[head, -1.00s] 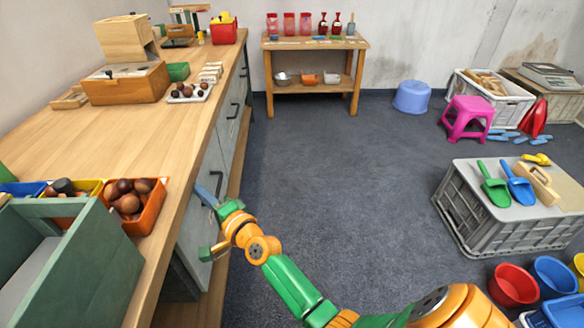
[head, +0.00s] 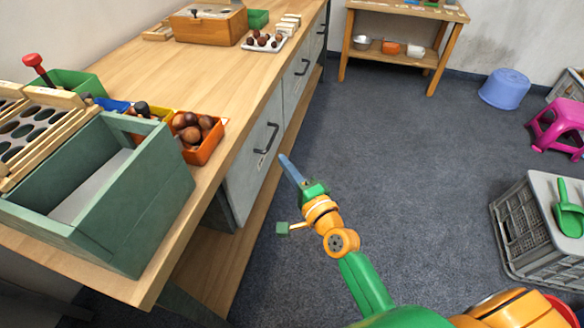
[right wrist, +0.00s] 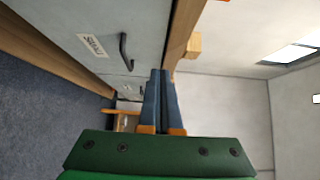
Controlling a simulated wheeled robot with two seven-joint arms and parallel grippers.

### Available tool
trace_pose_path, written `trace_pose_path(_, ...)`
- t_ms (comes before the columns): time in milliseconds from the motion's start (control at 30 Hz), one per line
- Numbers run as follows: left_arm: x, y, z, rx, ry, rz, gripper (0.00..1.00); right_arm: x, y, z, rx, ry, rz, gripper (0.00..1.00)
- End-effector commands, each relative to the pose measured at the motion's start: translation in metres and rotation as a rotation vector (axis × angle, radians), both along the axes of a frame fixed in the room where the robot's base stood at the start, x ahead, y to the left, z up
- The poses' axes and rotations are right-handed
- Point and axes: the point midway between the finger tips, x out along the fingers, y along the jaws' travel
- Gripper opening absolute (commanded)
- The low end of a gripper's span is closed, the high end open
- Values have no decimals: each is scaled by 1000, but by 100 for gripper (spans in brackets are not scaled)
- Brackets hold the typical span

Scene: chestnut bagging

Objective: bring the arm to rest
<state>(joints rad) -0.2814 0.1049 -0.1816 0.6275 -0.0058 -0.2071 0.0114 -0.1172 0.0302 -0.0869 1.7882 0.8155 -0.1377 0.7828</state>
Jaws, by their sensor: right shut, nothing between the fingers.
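My right arm, green and orange, reaches in from the lower right in the head view. Its gripper (head: 285,160) hangs over the floor, just right of the workbench's drawer front and apart from it. The blue fingers also show in the right wrist view (right wrist: 163,75), side by side and closed with nothing between them. My left gripper does not show.
The workbench (head: 245,60) holds a green wooden box (head: 150,205), an orange bin of chestnuts (head: 215,145) and a white tray of chestnuts (head: 248,47). A grey crate (head: 510,235) stands at right. The carpet (head: 400,150) between is clear.

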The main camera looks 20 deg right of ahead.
Motion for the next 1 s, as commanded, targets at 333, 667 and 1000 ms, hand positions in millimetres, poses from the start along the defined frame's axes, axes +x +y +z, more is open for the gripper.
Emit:
trace_pose_path(333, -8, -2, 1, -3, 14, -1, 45, -21, -4, -9, -25, 19, 0, 0)
trace_pose_path(667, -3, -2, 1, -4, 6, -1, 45, -135, -20, -271, -873, 559, 307, 0)
trace_pose_path(1000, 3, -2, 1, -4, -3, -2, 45, -336, -65, -390, -1433, 854, 967, 0)
